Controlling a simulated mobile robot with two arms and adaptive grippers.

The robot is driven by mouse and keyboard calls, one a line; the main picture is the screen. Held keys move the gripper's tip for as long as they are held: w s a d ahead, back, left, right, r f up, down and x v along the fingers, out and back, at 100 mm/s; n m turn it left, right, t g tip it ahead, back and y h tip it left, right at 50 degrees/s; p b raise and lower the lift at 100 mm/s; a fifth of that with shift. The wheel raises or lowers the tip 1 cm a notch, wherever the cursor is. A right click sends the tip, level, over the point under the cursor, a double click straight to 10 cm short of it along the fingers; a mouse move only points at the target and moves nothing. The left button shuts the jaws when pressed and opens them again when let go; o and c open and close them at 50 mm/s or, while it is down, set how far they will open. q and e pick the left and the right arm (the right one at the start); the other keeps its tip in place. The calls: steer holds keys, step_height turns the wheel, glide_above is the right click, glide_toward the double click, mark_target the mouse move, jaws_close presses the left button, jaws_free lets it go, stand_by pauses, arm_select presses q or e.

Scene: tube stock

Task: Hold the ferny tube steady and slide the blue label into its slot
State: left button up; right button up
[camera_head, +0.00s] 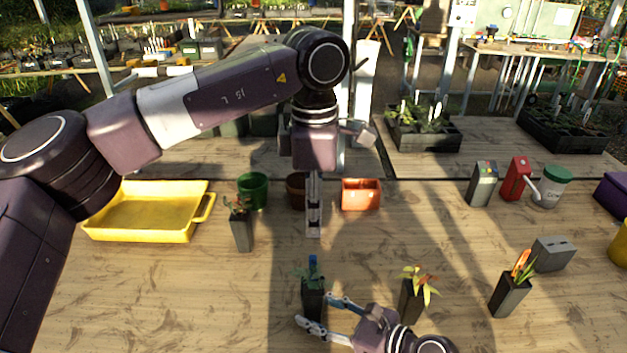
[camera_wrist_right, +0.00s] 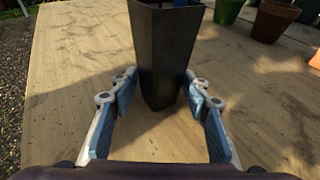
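The ferny tube (camera_head: 313,303) is a dark, tapered square pot with green fronds, standing at the front middle of the table. The blue label (camera_head: 313,265) stands upright at the top of the tube among the fronds; how deep it sits is unclear. My right gripper (camera_head: 313,309) is open, its fingers to either side of the tube's lower part. In the right wrist view the tube (camera_wrist_right: 165,50) rises between the spread fingers, with gaps visible beside it. My left gripper (camera_head: 314,236) points down above the label, apart from it in the picture. Its fingers show edge-on, so their opening is hidden.
Other plant tubes stand at left (camera_head: 241,232), right (camera_head: 410,302) and far right (camera_head: 508,297). A grey slotted block (camera_head: 553,254) sits behind the far-right tube. A yellow tray (camera_head: 140,236), green pot (camera_head: 252,192) and orange pot (camera_head: 361,195) stand farther back. The front left table is clear.

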steer(key=o, duration=0.4)
steer(key=shift+c, duration=0.2)
steer(key=v, duration=1.2)
steer(key=shift+r, duration=0.1)
steer(key=shift+s, duration=0.15)
